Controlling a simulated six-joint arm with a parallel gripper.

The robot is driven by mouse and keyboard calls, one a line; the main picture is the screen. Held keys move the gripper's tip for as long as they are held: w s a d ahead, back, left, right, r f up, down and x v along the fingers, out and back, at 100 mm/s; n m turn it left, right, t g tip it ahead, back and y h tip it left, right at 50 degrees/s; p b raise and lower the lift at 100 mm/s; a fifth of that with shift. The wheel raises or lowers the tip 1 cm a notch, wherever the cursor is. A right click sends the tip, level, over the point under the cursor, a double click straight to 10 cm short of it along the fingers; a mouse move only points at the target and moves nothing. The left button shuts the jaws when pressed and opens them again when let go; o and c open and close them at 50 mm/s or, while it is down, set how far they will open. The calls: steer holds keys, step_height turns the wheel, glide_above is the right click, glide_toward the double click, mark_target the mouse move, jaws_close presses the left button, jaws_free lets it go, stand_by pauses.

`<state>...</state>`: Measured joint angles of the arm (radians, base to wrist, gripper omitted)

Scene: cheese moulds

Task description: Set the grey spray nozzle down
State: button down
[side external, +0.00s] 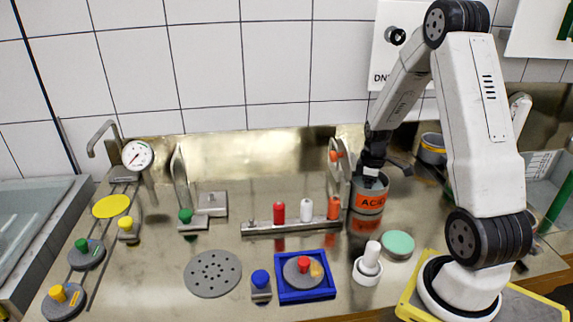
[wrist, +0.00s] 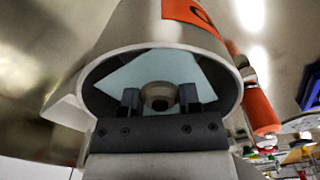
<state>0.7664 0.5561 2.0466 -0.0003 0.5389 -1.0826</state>
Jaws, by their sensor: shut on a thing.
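A grey can with an orange ACID label (side external: 369,203) stands at the back right of the steel bench. My gripper (side external: 371,166) points down at its open mouth. In the wrist view the can's rim (wrist: 239,82) curves around my fingers, and a pale surface shows inside. My gripper (wrist: 160,97) is shut on a small round greyish piece with a dark centre, the grey spray nozzle (wrist: 158,88). The nozzle is hidden in the side view. I cannot tell whether it touches the can.
A metal rail (side external: 262,229) with red, white and orange cylinders stands left of the can. An upright holder (side external: 341,180) is close beside it. A white pestle-like piece (side external: 368,263), green disc (side external: 398,244) and blue tray (side external: 303,295) lie in front. The bench between rail and perforated disc (side external: 213,273) is clear.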

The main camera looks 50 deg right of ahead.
steer(key=shift+f, duration=0.8)
steer(key=shift+f, duration=0.1)
steer(key=shift+c, duration=1.6)
jaws_free()
steer(key=shift+r, duration=6.15)
